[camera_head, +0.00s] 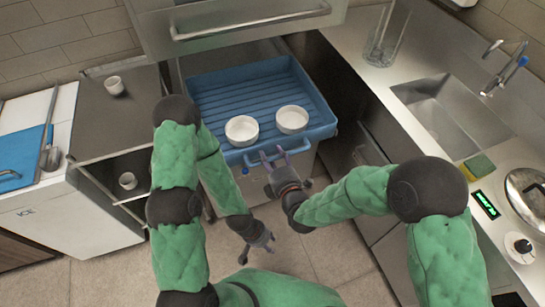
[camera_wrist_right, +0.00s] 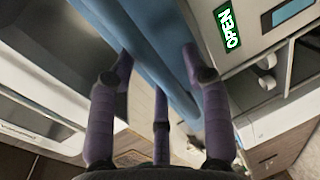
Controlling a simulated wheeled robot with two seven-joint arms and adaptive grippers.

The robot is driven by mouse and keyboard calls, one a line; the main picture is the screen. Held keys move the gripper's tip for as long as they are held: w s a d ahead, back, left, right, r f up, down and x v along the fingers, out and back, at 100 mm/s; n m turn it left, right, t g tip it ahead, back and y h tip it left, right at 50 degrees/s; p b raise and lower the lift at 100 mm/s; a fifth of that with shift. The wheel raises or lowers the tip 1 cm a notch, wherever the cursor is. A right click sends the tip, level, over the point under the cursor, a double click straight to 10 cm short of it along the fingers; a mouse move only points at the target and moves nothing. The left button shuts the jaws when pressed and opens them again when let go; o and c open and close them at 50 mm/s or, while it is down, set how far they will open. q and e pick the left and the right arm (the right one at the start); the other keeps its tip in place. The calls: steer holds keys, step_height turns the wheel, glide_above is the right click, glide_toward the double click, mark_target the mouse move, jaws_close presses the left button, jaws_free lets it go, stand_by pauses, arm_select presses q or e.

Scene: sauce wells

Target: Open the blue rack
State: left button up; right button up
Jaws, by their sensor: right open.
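The blue rack (camera_head: 240,92) is a ridged tray that juts out from under a steel appliance in the head view. Two white bowls (camera_head: 242,130) (camera_head: 291,119) stand in its front part. My right gripper (camera_head: 273,155) is at the middle of the rack's front edge. In the right wrist view, the purple fingers of my right gripper (camera_wrist_right: 158,58) are apart, with the blue rack's edge (camera_wrist_right: 155,45) between or just beyond them; contact is not clear. My left gripper (camera_head: 260,240) hangs low over the floor, away from the rack, its finger opening too small to judge.
A steel shelf cart (camera_head: 110,120) with white cups stands left of the rack. A counter with a sink (camera_head: 445,115), a yellow-green sponge (camera_head: 478,166) and a glass container (camera_head: 385,42) runs along the right. A steel door or hood with a bar handle (camera_head: 250,25) is above the rack.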

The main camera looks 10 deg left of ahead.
steer(key=v, duration=1.2)
stand_by(0.3)
steer(key=w+d+f+m+g+h, duration=0.1)
steer(key=d+f+m+g+h, duration=0.15)
steer(key=d+f+m, duration=0.4)
steer(key=d+f+m+g+h, duration=0.2)
steer(key=d+f+m+g, duration=0.15)
steer(key=f+m, duration=0.5)
steer(key=s+d+f+m+g, duration=0.2)
steer(key=s+f+m+g, duration=0.1)
steer(key=s+f+m, duration=0.2)
steer(key=s+d+f+m+g, duration=0.3)
steer(key=s+f+m, duration=0.1)
steer(key=f+m, duration=0.3)
step_height(320, 180, down, 2)
steer(key=shift+s+d+f+g, duration=0.25)
steer(key=shift+s+d+g, duration=0.05)
steer(key=shift+s, duration=0.1)
stand_by(0.4)
